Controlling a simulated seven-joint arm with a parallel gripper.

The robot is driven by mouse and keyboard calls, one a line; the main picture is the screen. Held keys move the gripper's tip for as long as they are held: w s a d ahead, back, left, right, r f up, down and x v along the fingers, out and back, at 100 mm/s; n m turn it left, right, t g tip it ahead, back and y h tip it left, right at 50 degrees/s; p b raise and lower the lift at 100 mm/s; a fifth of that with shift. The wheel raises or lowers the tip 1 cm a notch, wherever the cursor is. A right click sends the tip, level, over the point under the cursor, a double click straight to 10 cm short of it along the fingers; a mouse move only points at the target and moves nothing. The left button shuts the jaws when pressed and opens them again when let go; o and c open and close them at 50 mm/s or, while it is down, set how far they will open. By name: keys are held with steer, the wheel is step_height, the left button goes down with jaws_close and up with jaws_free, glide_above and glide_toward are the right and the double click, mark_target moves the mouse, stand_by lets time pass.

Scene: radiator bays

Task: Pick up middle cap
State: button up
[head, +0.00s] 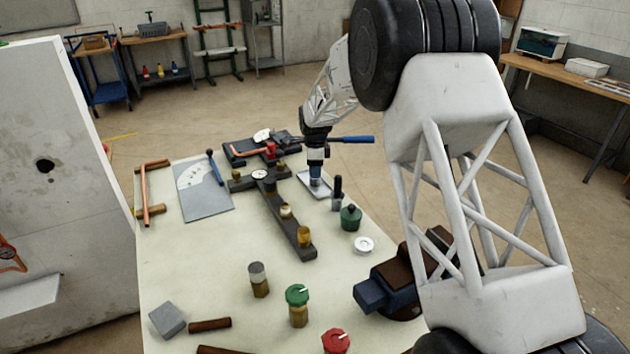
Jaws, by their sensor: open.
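Three capped brass fittings stand in a slanting row at the front of the pale table. The middle one has a green cap (297,294) with a white mark on top. A grey cap (257,269) is behind it to the left, and a red cap (336,341) is in front to the right, near the picture's lower edge. My gripper (316,181) points down over the back part of the table, well behind the green cap and apart from it. It is open; its fingers are small in the picture, and I see no cap between them.
A dark manifold bar (283,214) with brass fittings lies behind the caps. A dark green bottle (350,218), a white disc (364,245) and a blue-brown vise (388,286) stand to the right. A grey block (167,320) is at left. Bare tabletop shows left of the bar.

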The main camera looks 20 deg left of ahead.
steer(key=shift+f, duration=1.8)
steer(key=c, duration=0.6)
steer(key=shift+r, duration=0.1)
steer(key=shift+r, duration=4.95)
steer(key=shift+s+a, duration=0.1)
steer(key=shift+s, duration=0.05)
steer(key=shift+s+a+r, duration=0.35)
steer(key=shift+s+r, duration=0.05)
steer(key=shift+s, duration=3)
steer(key=shift+s+a+r, duration=0.35)
steer(key=shift+s+a, duration=0.05)
steer(key=shift+s, duration=3.05)
steer(key=shift+s+a+r, duration=0.35)
steer(key=shift+s+r, duration=0.05)
steer(key=shift+s, duration=3)
